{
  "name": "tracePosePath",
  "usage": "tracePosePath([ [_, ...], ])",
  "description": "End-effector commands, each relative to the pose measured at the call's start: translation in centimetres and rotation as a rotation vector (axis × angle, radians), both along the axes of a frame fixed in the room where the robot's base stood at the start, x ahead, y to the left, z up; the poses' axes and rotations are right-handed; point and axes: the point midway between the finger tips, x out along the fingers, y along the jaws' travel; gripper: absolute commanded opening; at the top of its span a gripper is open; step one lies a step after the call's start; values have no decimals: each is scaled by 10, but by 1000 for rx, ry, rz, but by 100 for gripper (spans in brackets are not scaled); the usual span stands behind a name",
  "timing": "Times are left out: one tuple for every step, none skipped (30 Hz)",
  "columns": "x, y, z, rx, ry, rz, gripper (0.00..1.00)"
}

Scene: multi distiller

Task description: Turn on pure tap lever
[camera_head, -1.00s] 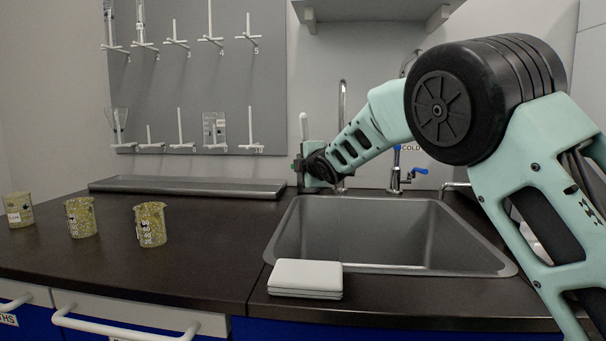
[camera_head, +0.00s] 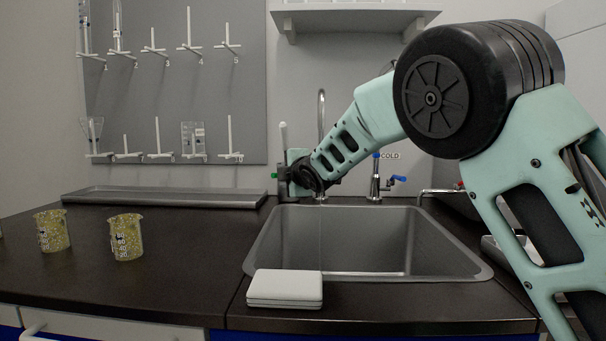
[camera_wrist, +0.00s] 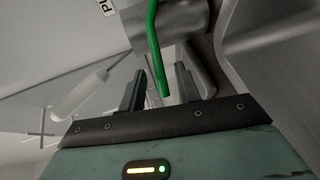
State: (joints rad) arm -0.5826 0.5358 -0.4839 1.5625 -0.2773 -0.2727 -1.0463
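The green lever (camera_wrist: 155,50) runs down between the two fingers of my gripper (camera_wrist: 158,90) in the wrist view. The fingers stand apart, with a gap showing on each side of the lever. The letters "PU" show on a label at the top of that view. In the head view my gripper (camera_head: 284,178) is at the back left of the sink, beside the gooseneck tap (camera_head: 321,120). A small green tip shows at its left. My wrist hides most of the tap's base there.
The sink (camera_head: 360,268) lies below my forearm. A tap with blue levers (camera_head: 375,180) and a "COLD" label stands to the right. A white box (camera_head: 285,287) lies at the front edge. Two beakers (camera_head: 126,238) and a long tray (camera_head: 165,198) are on the left counter.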

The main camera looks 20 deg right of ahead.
Motion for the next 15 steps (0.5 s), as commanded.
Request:
tracePosePath([
  [-12,-1,4,3,-1,1,33],
  [-19,-1,5,4,0,2,33],
  [-28,-3,7,4,-1,2,33],
  [-35,-5,8,4,0,2,33],
  [-42,-6,11,4,0,2,33],
  [-51,-7,13,5,0,2,33],
  [-58,-9,14,4,1,2,33],
  [-65,-10,16,5,0,3,33],
  [-74,-12,19,5,-1,2,33],
  [-81,-12,20,5,0,3,33],
  [-88,-15,21,5,1,3,33],
  [-95,-15,23,5,1,2,33],
  [-101,-16,25,5,0,3,33],
  [-106,-17,25,4,2,2,33],
  [-112,-19,27,5,1,2,33],
])
